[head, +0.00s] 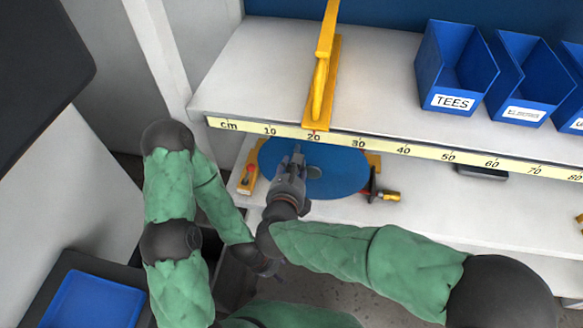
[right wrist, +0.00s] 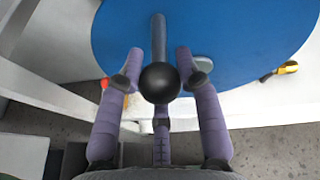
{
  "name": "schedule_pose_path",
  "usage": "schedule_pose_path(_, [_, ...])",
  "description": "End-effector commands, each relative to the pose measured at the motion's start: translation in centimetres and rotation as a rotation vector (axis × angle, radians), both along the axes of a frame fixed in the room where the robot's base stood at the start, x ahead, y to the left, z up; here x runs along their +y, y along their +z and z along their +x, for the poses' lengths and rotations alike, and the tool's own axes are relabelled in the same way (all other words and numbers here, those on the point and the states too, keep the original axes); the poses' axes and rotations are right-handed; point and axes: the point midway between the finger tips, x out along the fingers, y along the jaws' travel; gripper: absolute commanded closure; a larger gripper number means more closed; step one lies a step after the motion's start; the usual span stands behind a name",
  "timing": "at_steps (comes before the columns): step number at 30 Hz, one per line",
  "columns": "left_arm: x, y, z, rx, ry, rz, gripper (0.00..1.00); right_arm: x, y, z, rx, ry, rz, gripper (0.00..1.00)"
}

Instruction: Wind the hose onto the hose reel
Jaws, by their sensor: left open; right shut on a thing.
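The hose reel shows as a large blue disc (head: 345,172) below the measuring strip, and it fills the top of the right wrist view (right wrist: 250,35). My right gripper (head: 295,160) is over the disc. In the right wrist view its purple fingers (right wrist: 158,75) are shut on a crank knob (right wrist: 160,84), a black ball. A grey bar (right wrist: 158,35) runs from behind the knob across the disc. My left gripper (head: 270,268) is low, left of the right forearm and clear of the reel; it is small and dark, its fingers open. I cannot make out the hose.
Blue bins (head: 450,75) stand at the right. The lower shelf further right is mostly clear.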

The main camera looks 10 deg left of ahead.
Motion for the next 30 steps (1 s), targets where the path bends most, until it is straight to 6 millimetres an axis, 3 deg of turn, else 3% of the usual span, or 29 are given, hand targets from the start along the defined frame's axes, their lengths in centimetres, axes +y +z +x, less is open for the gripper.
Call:
schedule_pose_path(1, [0.0, 0.1, 0.0, 0.0, 0.0, 0.0, 0.41, 0.1, 1.2, 0.4, -0.021, -0.003, 0.01, 1.0])
schedule_pose_path(3, [0.0, 0.1, 0.0, 0.0, 0.0, 0.0, 0.41, 0.1, 1.2, 0.4, -0.021, -0.003, 0.011, 1.0])
schedule_pose_path(4, [0.0, 0.1, 0.0, 0.0, 0.0, 0.0, 0.41, 0.1, 1.2, 0.4, -0.021, -0.003, 0.011, 0.62])
schedule_pose_path(6, [0.0, 0.1, 0.0, 0.0, 0.0, 0.0, 0.41, 0.1, 1.2, 0.4, -0.02, -0.003, 0.011, 0.42])
schedule_pose_path(19, [0.0, 0.0, 0.0, 0.0, 0.0, 0.0, 0.41, 0.2, 0.8, -0.6, -0.009, 0.002, 0.005, 0.4])
schedule_pose_path(30, [0.0, 0.0, 0.0, 0.0, 0.0, 0.0, 0.41, 0.1, 3.1, -6.7, -0.014, 0.004, 0.007, 0.4])
